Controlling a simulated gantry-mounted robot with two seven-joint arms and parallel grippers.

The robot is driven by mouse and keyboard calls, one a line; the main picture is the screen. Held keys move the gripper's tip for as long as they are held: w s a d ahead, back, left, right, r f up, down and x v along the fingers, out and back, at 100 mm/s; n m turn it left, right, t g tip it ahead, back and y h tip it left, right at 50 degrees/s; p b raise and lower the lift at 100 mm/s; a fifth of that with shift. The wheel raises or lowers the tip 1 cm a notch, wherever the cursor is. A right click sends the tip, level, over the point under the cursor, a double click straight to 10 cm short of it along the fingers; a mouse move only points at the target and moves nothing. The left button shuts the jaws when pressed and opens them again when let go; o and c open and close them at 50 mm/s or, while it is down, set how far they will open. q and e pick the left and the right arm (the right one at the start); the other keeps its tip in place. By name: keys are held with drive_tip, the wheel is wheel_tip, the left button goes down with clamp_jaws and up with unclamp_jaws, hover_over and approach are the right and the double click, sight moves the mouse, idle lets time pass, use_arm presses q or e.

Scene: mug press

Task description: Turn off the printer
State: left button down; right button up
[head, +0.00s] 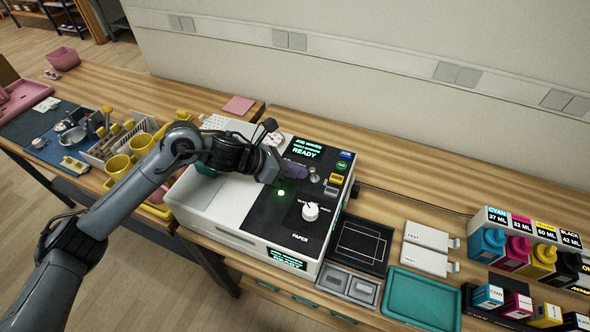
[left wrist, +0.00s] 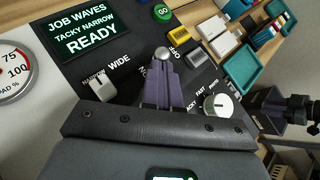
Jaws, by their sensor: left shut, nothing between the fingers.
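The printer is a white box with a black top panel (head: 270,217). The switch's base is hidden behind the fingers.
A white knob (head: 310,211), a green GO button (head: 341,166) and a wide/narrow lever (left wrist: 103,86) surround the switch. Ink bottles (head: 487,243) and a teal tray (head: 422,299) stand right. Yellow mugs (head: 118,166) stand left. A dark jointed part, possibly my right arm, shows at the wrist view's right.

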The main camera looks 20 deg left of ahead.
use_arm(q)
drive_tip(key=shift+d+r+m+y, duration=0.25)
drive_tip(key=shift+m+y, duration=0.05)
drive_tip(key=shift+y, duration=0.3)
drive_tip(key=shift+d+r, duration=0.1)
drive_tip(key=shift+d+y, duration=0.2)
drive_tip(key=shift+y, duration=0.2)
drive_tip(key=shift+d+r+b, duration=0.1)
drive_tip(key=shift+d+b, duration=0.1)
drive_tip(key=shift+b, duration=0.1)
drive_tip(key=shift+d+r+b, duration=0.15)
drive_tip(key=shift+d+b, duration=0.35)
drive_tip(key=shift+b, duration=0.1)
drive_tip(key=shift+r, duration=0.25)
drive_tip(key=shift+r+p, duration=0.45)
drive_tip(key=shift+r, duration=0.2)
drive_tip(key=shift+s+a, duration=0.1)
